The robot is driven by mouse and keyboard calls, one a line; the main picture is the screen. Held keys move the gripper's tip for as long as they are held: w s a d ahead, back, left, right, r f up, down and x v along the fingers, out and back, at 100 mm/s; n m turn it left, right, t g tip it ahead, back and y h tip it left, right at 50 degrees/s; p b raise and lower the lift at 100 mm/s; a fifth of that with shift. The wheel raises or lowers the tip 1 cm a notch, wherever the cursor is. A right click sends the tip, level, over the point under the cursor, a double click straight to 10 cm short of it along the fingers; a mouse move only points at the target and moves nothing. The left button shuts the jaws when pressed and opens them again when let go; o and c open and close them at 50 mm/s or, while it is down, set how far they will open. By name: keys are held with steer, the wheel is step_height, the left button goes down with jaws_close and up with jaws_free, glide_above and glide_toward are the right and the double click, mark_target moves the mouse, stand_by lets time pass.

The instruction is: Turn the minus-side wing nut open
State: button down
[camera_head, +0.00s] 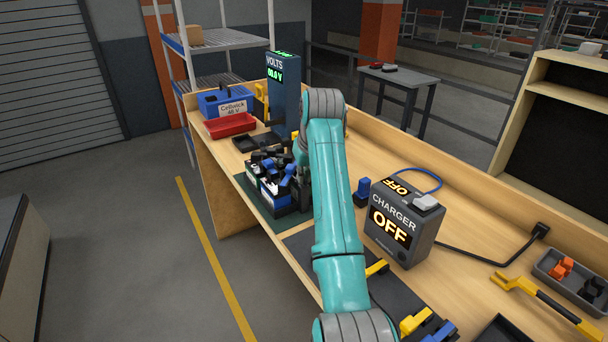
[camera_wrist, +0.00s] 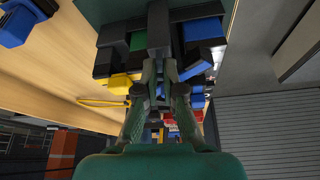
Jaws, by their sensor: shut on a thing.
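The battery block (camera_head: 284,198) sits on a dark green mat on the bench, with black and blue fittings on top. My gripper (camera_wrist: 160,74) is over these fittings in the wrist view, its two fingers close together on a small part that they mostly hide. It is at the place of the wing nut, whose own shape I cannot make out. A black bar (camera_wrist: 158,28) runs up from the fingertips. A blue angled piece (camera_wrist: 196,68) lies just right of them. In the head view my arm hides most of the gripper.
A charger reading OFF (camera_head: 400,232) stands right of the arm. A voltmeter tower (camera_head: 284,92) reading 00.0 V stands behind the battery. A red tray (camera_head: 230,124) and blue box (camera_head: 222,98) are at the far left. A yellow connector (camera_wrist: 118,85) sits left of my fingers.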

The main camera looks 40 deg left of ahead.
steer(key=shift+w+n+g, duration=0.1)
steer(key=shift+n+g, duration=0.3)
steer(key=shift+n, duration=0.6)
steer(key=c, duration=1.3)
jaws_free()
steer(key=v, duration=0.7)
steer(key=shift+d+r, duration=0.2)
steer(key=shift+d, duration=0.05)
